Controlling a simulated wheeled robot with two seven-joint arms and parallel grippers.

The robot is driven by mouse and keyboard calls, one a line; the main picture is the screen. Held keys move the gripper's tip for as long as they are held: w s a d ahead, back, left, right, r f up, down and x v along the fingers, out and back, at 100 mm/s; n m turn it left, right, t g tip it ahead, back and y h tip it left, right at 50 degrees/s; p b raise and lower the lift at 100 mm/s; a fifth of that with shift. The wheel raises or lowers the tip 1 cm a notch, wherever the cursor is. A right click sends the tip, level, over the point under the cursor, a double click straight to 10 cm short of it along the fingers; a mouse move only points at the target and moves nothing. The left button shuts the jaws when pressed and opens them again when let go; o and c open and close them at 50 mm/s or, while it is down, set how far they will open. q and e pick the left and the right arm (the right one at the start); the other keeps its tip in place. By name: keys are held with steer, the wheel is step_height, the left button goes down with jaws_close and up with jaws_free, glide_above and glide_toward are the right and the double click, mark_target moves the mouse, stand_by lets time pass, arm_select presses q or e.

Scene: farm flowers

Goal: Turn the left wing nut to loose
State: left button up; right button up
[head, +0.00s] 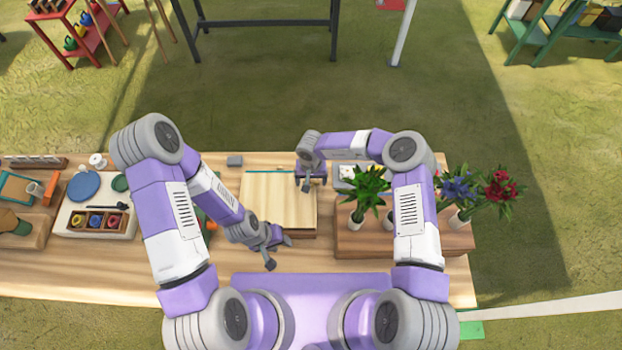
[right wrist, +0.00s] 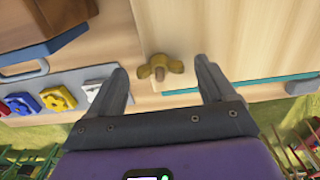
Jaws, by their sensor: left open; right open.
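A brass-coloured wing nut (right wrist: 160,67) sits around a short post on a pale wooden board (right wrist: 210,30) in the right wrist view. My right gripper (right wrist: 160,88) is open and empty, with the wing nut showing just beyond and between its two fingers. I cannot tell which wing nut this is. In the head view the board (head: 265,200) lies on the table and my right gripper (head: 313,184) is over its right edge, hiding what is under it. My left gripper (head: 280,252) is open and empty in front of the board.
Potted flowers (head: 366,185) stand in a wooden block (head: 350,243) to the right of the board. At the left are a tray with small coloured pots (head: 92,221) and a blue disc (head: 83,186). Bare tabletop (head: 120,265) lies at the front left.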

mark_target(311, 182)
step_height(311, 182, up, 8)
steer(key=shift+f, duration=0.25)
stand_by(0.5)
